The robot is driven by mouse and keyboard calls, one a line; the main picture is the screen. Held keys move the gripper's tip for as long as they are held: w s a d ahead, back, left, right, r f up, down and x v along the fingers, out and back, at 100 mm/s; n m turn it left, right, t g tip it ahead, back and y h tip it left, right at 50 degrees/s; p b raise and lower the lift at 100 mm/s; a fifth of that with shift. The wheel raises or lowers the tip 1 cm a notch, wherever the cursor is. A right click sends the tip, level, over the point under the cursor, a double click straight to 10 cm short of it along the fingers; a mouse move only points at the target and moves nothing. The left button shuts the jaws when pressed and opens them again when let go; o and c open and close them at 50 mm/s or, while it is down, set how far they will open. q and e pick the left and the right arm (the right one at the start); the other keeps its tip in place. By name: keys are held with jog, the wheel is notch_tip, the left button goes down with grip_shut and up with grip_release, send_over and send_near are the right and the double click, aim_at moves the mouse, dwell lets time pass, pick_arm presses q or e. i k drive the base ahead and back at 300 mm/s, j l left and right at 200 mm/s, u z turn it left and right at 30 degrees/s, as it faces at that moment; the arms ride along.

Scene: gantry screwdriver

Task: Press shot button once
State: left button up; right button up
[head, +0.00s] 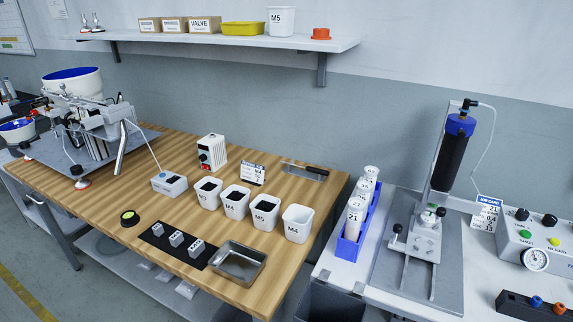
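A light grey control box (540,238) stands at the right edge of the picture, cut off by the frame. Its face carries a green button (526,234), a yellow button (554,241), black knobs (522,214) along the top and a round white gauge (536,260). Lettering beside the buttons is too small to read, so I cannot tell which one is the shot button. Neither of my grippers is in view.
A dispensing stand (432,220) with a black and blue syringe barrel (455,150) stands left of the box. A job card (487,214) is between them. A blue rack of white bottles (350,243) is further left. A black holder (528,305) sits in front of the box.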

aim_at(525, 234)
jog(key=z, duration=1.75)
